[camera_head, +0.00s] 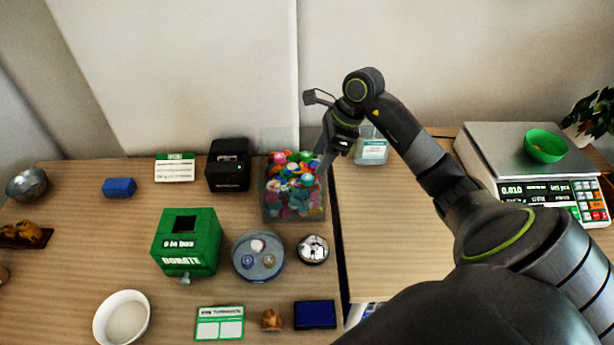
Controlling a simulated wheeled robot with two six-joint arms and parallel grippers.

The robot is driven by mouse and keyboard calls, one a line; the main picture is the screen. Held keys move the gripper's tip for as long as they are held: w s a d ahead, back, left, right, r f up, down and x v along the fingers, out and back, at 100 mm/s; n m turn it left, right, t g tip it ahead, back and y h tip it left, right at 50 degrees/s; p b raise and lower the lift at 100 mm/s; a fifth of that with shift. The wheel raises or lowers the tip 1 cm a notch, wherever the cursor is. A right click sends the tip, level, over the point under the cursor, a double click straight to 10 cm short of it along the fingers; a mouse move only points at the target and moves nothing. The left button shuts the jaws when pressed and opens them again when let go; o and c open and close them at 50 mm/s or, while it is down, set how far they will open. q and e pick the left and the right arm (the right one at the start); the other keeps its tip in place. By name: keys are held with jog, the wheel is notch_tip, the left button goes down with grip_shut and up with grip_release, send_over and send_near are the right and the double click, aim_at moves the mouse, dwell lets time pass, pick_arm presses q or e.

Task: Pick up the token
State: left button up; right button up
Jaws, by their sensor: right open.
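A clear bin (265,205) stands at the middle of the tables, full of colourful round pieces that look like tokens (296,192). I cannot tell which single token is meant. A round grey-blue dish (258,272) in front of it holds a few small round pieces. My right gripper (321,172) reaches in from the right, points down and is at the right rim of the bin, above or beside the pieces. It is open; its fingers are seen side-on and I see nothing between them. My left gripper is out of view.
A green donation box (187,243), black printer (229,166), metal round holder (313,250), white bowl (122,318) and blue pad (315,315) crowd the left table. A clear container (371,148) and scale (500,150) with a green bowl (545,146) stand right.

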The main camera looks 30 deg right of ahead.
aim_at(309, 177)
jog(key=shift+w+a+f, duration=0.1)
jog(key=shift+a+f, duration=0.1)
jog(key=shift+f, duration=0.3)
jog(key=shift+a+f+p, duration=0.15)
jog(key=shift+f+p, duration=0.15)
jog(key=p+x, duration=0.1)
jog(key=x, duration=0.2)
jog(key=shift+a+f, duration=0.15)
jog(key=shift+w+a+f, duration=0.15)
jog(key=shift+f, duration=0.35)
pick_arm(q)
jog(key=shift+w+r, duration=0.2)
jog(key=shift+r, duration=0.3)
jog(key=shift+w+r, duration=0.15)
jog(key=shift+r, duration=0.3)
pick_arm(e)
jog(key=c, duration=1)
